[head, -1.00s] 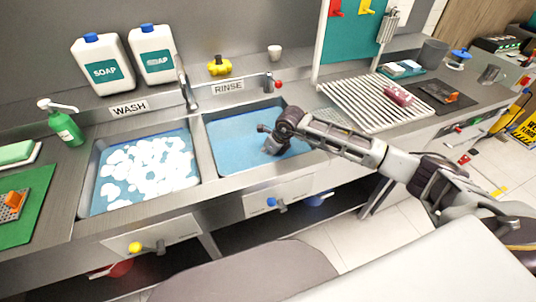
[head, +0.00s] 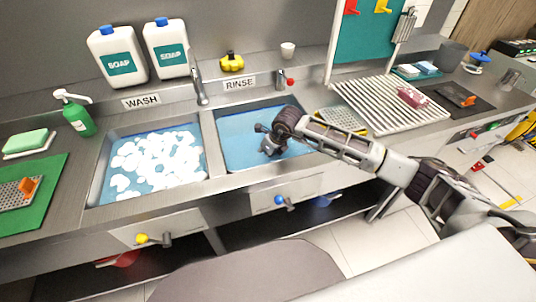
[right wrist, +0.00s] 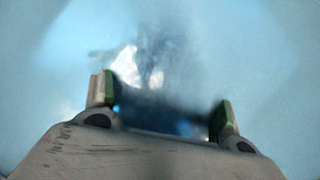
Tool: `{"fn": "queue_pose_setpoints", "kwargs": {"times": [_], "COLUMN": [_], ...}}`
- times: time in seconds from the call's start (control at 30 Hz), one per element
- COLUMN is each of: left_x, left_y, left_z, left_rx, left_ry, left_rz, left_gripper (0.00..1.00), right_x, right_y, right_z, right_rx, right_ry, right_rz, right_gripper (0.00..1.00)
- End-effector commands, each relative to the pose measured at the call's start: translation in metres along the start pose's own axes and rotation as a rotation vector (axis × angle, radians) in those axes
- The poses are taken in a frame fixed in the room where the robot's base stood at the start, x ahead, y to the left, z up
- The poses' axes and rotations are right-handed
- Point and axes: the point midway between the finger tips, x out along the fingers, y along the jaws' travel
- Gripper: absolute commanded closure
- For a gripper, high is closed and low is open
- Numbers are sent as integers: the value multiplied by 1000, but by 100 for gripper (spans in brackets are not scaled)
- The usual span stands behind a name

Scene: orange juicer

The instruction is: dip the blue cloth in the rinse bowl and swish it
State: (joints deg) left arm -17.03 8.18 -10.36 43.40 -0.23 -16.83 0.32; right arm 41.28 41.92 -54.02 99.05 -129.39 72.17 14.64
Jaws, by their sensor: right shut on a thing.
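The rinse bowl is the right-hand sink (head: 236,150), under the RINSE label and filled with blue water. My right gripper (head: 271,149) points down into it, low at the water, its fingertips hard to make out in the head view. In the right wrist view the two fingers of the right gripper (right wrist: 164,104) stand apart with a dark blue, blurred thing between them, which looks like the blue cloth (right wrist: 165,112). Pale blue water and bright patches lie beyond it. The cloth cannot be made out in the head view. My left gripper is not in view.
The wash sink (head: 98,190) with white foam lies left of the rinse bowl, past a metal divider. A tap (head: 199,85) and a red-tipped tap (head: 282,80) stand behind. A drying rack (head: 375,105) is to the right. Soap bottles (head: 117,55) stand at the back left.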

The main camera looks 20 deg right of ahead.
Motion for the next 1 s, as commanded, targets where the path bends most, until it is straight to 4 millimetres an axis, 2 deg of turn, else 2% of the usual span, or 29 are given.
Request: {"fn": "queue_pose_setpoints", "kwargs": {"times": [0.27, 0.8, 1.0], "left_x": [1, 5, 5], "left_y": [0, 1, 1], "left_z": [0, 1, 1], "left_rx": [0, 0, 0], "left_ry": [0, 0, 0], "left_rz": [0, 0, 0], "left_gripper": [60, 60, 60], "right_x": [-1, -8, -8], "right_y": [-6, -38, -39], "right_z": [-3, -19, -20], "right_rx": [0, 1, 0], "right_ry": [0, 0, 0], "right_rz": [0, -1, 1], "right_gripper": [59, 59, 59]}}
